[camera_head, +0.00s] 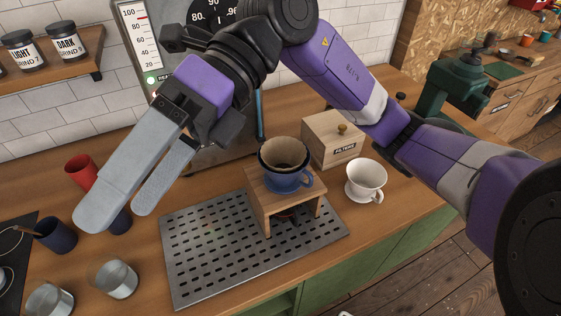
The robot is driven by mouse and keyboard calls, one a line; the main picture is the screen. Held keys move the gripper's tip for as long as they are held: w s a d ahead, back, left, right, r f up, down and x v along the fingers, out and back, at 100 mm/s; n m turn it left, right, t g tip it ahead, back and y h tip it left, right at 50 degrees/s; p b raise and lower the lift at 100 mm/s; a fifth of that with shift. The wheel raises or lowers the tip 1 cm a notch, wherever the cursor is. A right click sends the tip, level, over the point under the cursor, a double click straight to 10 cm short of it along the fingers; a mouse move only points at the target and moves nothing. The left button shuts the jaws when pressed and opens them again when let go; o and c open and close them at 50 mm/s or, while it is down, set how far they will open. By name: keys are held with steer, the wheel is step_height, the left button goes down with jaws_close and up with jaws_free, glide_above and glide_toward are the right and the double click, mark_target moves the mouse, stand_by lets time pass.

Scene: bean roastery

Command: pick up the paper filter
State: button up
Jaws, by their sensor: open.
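A brown cone that looks like the paper filter (285,151) sits inside a blue dripper (289,181), with a dark rim around its top. The dripper stands on a small wooden stand (257,204). My gripper (122,206) is open, with nothing between its two grey fingers. It is up and to the left of the dripper, pointing down-left over the counter, well apart from the filter. The lower part of the cone is hidden inside the dripper.
The stand rests on a perforated metal tray (205,277). A red cup (81,170), a dark cup (56,234) and metal tins (114,279) are at left.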

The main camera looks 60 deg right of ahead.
steer(key=w+d+f+m+t+h, duration=0.1)
steer(key=d+f+h, duration=0.25)
steer(key=d, duration=0.35)
steer(key=w+d+f+m+h, duration=0.1)
steer(key=d+f+m+h, duration=0.1)
steer(key=d+f+h, duration=0.3)
steer(key=m+h, duration=0.2)
steer(key=h, duration=0.3)
glide_toward(285, 144)
steer(key=a+r, duration=0.1)
steer(key=a, duration=0.2)
steer(key=shift+g, duration=0.4)
steer(key=shift+a+f+p, duration=0.15)
steer(key=shift+f+p, duration=1.3)
steer(key=shift+f, duration=2.15)
steer(key=shift+c, duration=0.2)
steer(key=c, duration=1.6)
steer(key=shift+o, duration=0.2)
